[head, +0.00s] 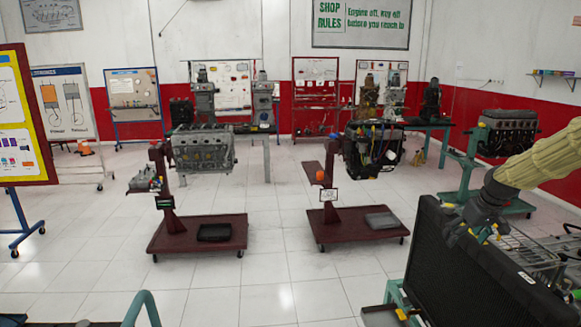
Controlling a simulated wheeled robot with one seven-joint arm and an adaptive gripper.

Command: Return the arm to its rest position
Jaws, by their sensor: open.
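My arm, in a yellowish sleeve, enters the head view from the right edge and reaches down and to the left. My gripper (468,232) is at its end, dark grey, with its fingers apart. It is in front of or just above the top edge of a large black radiator-like panel (470,275) at the lower right. I cannot tell whether it touches the panel. I see nothing held between the fingers, though they are small and partly dark against the panel.
Two engine stands with dark red bases (198,236) (355,228) carry engines in the middle. A green stand with an engine (508,132) is at the right. A wire rack (535,252) lies beside the panel. Boards stand at the left and back. The white tiled floor (265,285) is clear in front.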

